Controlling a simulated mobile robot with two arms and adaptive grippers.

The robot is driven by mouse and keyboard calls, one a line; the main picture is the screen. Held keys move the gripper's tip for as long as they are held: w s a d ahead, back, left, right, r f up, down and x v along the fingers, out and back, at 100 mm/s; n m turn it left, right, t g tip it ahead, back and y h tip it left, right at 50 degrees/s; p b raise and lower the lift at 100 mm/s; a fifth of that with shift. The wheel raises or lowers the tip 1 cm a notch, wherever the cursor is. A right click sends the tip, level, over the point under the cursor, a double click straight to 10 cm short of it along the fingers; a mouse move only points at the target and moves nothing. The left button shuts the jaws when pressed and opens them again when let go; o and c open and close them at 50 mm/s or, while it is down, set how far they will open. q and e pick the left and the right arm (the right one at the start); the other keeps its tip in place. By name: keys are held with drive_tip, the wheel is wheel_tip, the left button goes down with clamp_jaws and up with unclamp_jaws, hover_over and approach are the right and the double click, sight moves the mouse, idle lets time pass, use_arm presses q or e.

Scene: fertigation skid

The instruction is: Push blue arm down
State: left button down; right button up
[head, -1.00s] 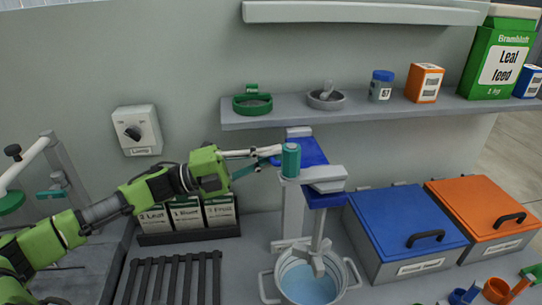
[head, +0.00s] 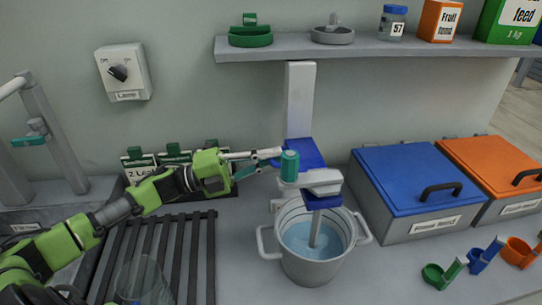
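The blue arm (head: 303,152) is mounted on a pale upright post (head: 299,95) and carries a grey head (head: 322,182). A teal cylindrical handle (head: 289,166) stands on its left side. A grey stirring shaft (head: 316,230) hangs from the head into the water in a grey bucket (head: 303,267); its lower end is under water. My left gripper (head: 276,160) reaches from the left, its fingers at the teal handle and apparently closed on it; the far finger is partly hidden. My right gripper is not in view.
A blue-lidded bin (head: 405,180) and an orange-lidded bin (head: 495,165) stand to the right. Small coloured cups (head: 440,275) sit in front. A dark slatted rack (head: 185,245) with a clear glass lies left of the bucket. A shelf (head: 260,52) runs above.

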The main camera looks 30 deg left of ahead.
use_arm(q)
drive_tip(key=shift+s+d+f, duration=0.1)
drive_tip(key=shift+f, duration=0.35)
drive_tip(key=c, duration=2.2)
unclamp_jaws()
drive_tip(key=shift+o, duration=0.2)
drive_tip(key=shift+r, duration=0.1)
drive_tip(key=v, duration=1.2)
